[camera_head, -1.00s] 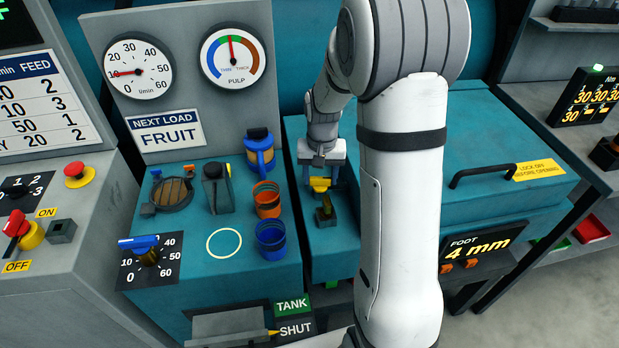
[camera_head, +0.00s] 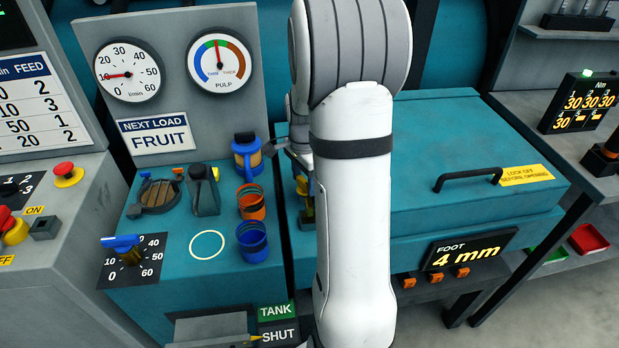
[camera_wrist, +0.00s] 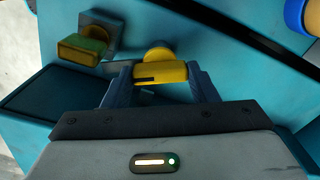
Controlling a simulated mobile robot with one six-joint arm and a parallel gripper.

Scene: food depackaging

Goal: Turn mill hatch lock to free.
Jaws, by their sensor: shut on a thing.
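A yellow knob (camera_wrist: 160,72) with a dark slot mark on its grip stands on the teal mill housing. My gripper (camera_wrist: 161,76) is shut on this knob, one grey finger on each side. To its left in the wrist view is a second knob, a yellow-green handle (camera_wrist: 84,48) on a grey square base. The mill hatch (camera_head: 430,150) is a closed teal lid with a black handle (camera_head: 468,178) and a yellow "LOCK OFF BEFORE OPENING" label (camera_head: 526,175).
Left of my arm stand a blue-and-orange jug (camera_head: 246,157), an orange cup (camera_head: 251,202) and a blue cup (camera_head: 252,241) on a teal panel. A blue-handled dial (camera_head: 125,250) is at the front left. A "FOOT 4 mm" display (camera_head: 468,250) is below the hatch.

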